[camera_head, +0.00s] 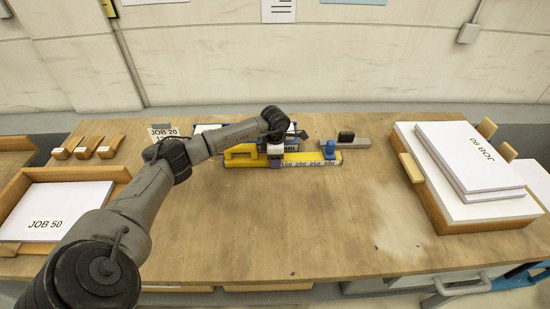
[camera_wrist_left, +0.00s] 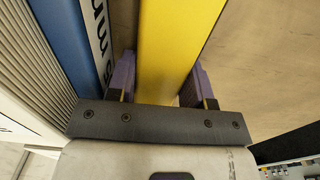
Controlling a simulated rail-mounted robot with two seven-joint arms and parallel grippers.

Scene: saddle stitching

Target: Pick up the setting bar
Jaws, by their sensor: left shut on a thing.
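The setting bar looks to be the long yellow bar (camera_head: 318,157) with printed numbers along its front, at the back middle of the bench. A blue slider (camera_head: 329,149) stands near its right end. My left gripper (camera_head: 275,151) reaches down onto the bar's left-middle part. In the left wrist view, the purple fingers (camera_wrist_left: 160,82) lie on either side of the yellow bar (camera_wrist_left: 173,45), shut on it. Whether the bar is clear of the bench cannot be told. My right gripper is not in view.
A blue and white part (camera_wrist_left: 72,35) lies close beside the bar. A grey piece with a black block (camera_head: 346,138) is behind right. A JOB 50 tray (camera_head: 105,172) is left, a JOB 80 stack (camera_head: 470,158) right. The front middle of the bench (camera_head: 290,230) is clear.

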